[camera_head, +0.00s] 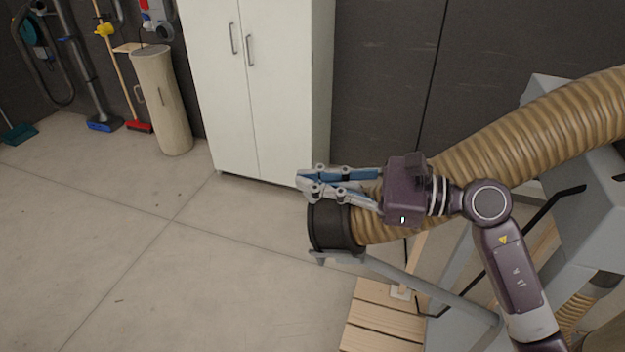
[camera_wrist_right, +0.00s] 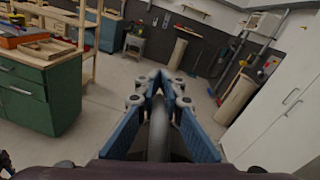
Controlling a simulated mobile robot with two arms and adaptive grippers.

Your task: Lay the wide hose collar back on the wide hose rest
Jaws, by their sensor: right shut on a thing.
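The wide hose collar (camera_head: 330,228) is a black ring on the end of the ribbed tan hose (camera_head: 480,150). My right gripper (camera_head: 305,180) is at the collar's upper side, its blue-padded fingers closed on it. In the right wrist view the fingertips (camera_wrist_right: 158,84) come close together, with a grey rounded part between the fingers. The wide hose rest (camera_head: 345,258) is a grey cradle on a slanting grey bar, directly under the collar. The collar appears to be at or just above it; contact is hard to tell. My left gripper is not in view.
A white cabinet (camera_head: 255,90) stands behind. A beige cylinder (camera_head: 165,105) and brooms are at the back left. A wooden slatted surface (camera_head: 375,318) and grey machine frame (camera_head: 590,215) lie below and right. The floor to the left is clear.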

